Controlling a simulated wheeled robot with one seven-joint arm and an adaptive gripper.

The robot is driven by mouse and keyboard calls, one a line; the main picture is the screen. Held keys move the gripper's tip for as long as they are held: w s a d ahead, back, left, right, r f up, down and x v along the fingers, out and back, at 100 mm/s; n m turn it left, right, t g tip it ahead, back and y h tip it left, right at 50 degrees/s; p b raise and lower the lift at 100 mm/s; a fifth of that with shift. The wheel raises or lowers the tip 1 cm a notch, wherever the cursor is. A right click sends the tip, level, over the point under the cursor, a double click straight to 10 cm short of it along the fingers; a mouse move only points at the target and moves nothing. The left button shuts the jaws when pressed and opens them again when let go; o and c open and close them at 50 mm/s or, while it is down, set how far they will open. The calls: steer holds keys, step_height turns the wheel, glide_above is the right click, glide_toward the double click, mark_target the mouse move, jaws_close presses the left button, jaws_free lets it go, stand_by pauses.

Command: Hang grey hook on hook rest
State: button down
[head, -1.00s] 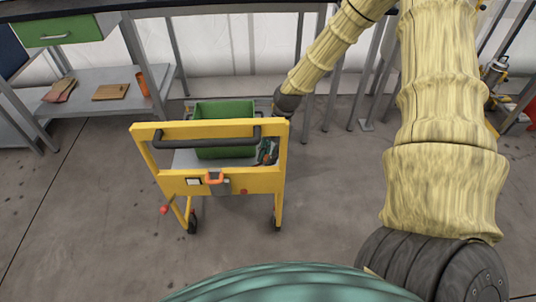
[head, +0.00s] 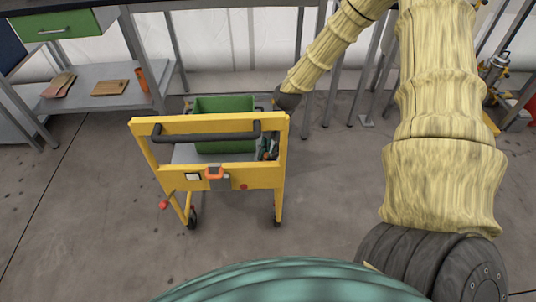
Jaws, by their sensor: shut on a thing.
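My arm reaches in from the upper right, and its dark end shows just behind the right corner of the yellow cart (head: 215,182). My gripper's fingers cannot be made out there; the cart's frame and handle hide that area. I cannot pick out a grey hook for sure. I cannot tell which part is the hook rest.
The cart carries a green bin (head: 224,106) and small tools (head: 267,148), with a dark handle bar (head: 205,138) in front. A workbench with a lower shelf (head: 115,85) stands at the left. The concrete floor around the cart's front is clear.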

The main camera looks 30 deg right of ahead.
steer(key=shift+f, duration=0.6)
stand_by(0.8)
steer(key=c, duration=1.2)
jaws_free()
steer(key=shift+v, duration=6)
